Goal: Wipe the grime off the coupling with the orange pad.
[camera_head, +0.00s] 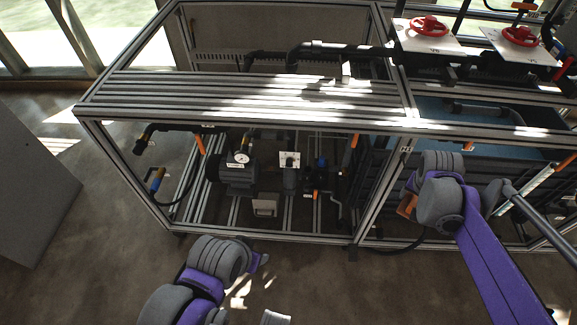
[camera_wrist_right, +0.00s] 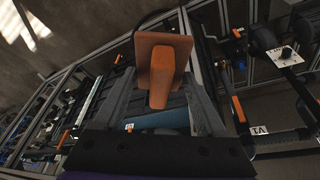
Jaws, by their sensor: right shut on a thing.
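The orange pad (camera_wrist_right: 163,54) is a flat orange-brown block with a stub handle in the right wrist view. My right gripper (camera_wrist_right: 160,92) is shut on that handle, with one grey finger on each side. In the head view the pad (camera_head: 406,206) shows partly beside my right wrist, in front of the frame's right section. My left gripper (camera_head: 262,260) is low in the middle, in front of the frame; its fingers are too unclear to read. I cannot make out the coupling or its grime for certain. A dark motor (camera_head: 237,174) and small fittings sit inside the frame's left bay.
An aluminium-profile frame (camera_head: 250,116) with a slatted top fills the middle. A pressure gauge (camera_head: 241,157) and pipes are inside it. Red handwheels (camera_head: 430,26) stand at the upper right. A grey panel (camera_head: 30,190) stands at the left. Bare floor lies in front.

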